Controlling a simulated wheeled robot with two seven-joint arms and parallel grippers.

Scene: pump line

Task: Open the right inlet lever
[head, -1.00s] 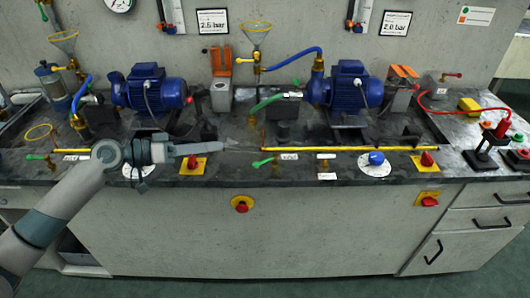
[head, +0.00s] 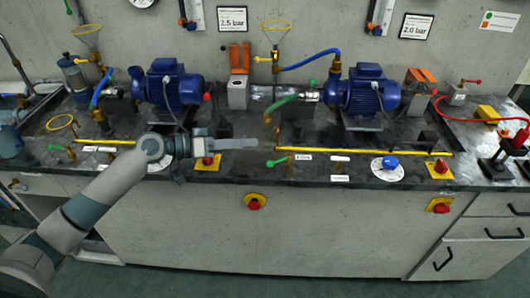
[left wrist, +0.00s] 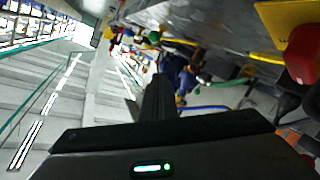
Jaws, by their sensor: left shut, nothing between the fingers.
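A green lever (head: 277,162) stands at the front edge of the bench, right of the middle red knob and beside a small white label too small to read; it appears to be the right inlet lever. Its handle points up and to the right. My left gripper (head: 254,143) is shut and empty, its fingers pointing right, with the tips just left of and above the lever in the head view, apart from it. In the left wrist view, the dark shut fingers (left wrist: 158,97) point at blurred bench parts. My right gripper is not in view.
A red knob on a yellow plate (head: 207,162) lies just below my left gripper. A yellow pipe (head: 365,152) and blue dial knob (head: 390,162) are to the right. The two blue pumps (head: 362,90) (head: 172,85) stand behind. A red knob (left wrist: 303,52) is close in the left wrist view.

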